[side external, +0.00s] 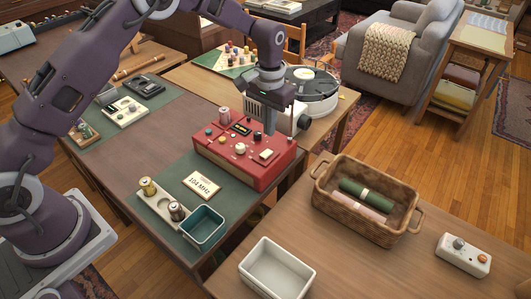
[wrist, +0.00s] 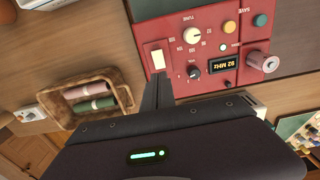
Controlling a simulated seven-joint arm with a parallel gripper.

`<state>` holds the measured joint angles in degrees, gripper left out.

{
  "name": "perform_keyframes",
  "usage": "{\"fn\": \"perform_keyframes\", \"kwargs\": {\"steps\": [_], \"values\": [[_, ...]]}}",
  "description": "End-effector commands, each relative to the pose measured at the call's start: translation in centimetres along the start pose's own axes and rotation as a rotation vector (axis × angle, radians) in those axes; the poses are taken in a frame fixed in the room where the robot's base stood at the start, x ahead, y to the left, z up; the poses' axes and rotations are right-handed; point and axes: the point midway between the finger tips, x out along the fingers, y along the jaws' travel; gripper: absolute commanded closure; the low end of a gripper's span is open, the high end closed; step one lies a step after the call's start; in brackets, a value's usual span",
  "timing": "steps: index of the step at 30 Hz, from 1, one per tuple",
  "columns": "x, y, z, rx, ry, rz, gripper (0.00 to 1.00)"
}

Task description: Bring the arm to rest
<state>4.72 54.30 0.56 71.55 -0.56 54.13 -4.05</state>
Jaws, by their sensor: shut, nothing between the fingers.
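My gripper (side external: 270,130) is shut and empty, pointing down over the back right part of the red radio box (side external: 225,163). In the wrist view its shut fingers (wrist: 157,76) end close to a pale rocker switch (wrist: 158,57) on the red panel. I cannot tell whether they touch the panel. The panel carries knobs, buttons and a small display (wrist: 223,65) that reads 92 MHz. A card (side external: 202,185) in front of the box reads 104 MHz.
A teal tray (side external: 203,229) and a holder with spools (side external: 161,208) stand in front of the box. A white bin (side external: 273,270), a wicker basket (side external: 325,205) with rolls and a small knobbed device (side external: 463,255) are at right. A turntable (side external: 311,92) stands behind.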

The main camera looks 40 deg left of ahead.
Motion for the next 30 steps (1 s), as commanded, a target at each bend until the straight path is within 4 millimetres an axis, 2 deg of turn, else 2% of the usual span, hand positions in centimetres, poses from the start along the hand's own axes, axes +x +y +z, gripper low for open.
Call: {"fn": "perform_keyframes", "kwargs": {"steps": [3, 11, 14, 16, 17, 18, 20, 21, 23, 24, 27, 30], "values": [[-0.6, 0.0, 0.0, 0.0, 0.0, 0.0, 1.0], [-0.8, 0.0, 0.0, 0.0, 0.001, 0.0, 1.0], [-3.5, -0.2, 0.6, -0.001, 0.026, 0.003, 1.0], [-8.0, -0.6, 2.2, -0.001, 0.069, 0.006, 1.0], [-10.2, -0.9, 3.3, -0.002, 0.092, 0.008, 1.0], [-13.2, -1.2, 5.2, -0.002, 0.122, 0.01, 1.0], [-17.2, -1.8, 8.5, -0.003, 0.171, 0.012, 1.0], [-19.4, -2.1, 10.9, -0.004, 0.204, 0.013, 1.0], [-22.0, -2.5, 14.8, -0.003, 0.251, 0.014, 1.0], [-23.3, -2.8, 17.6, -0.003, 0.283, 0.013, 1.0], [-24.8, -3.3, 24.4, -0.002, 0.361, 0.011, 1.0], [-24.3, -3.6, 29.8, -0.002, 0.425, 0.007, 1.0]]}}
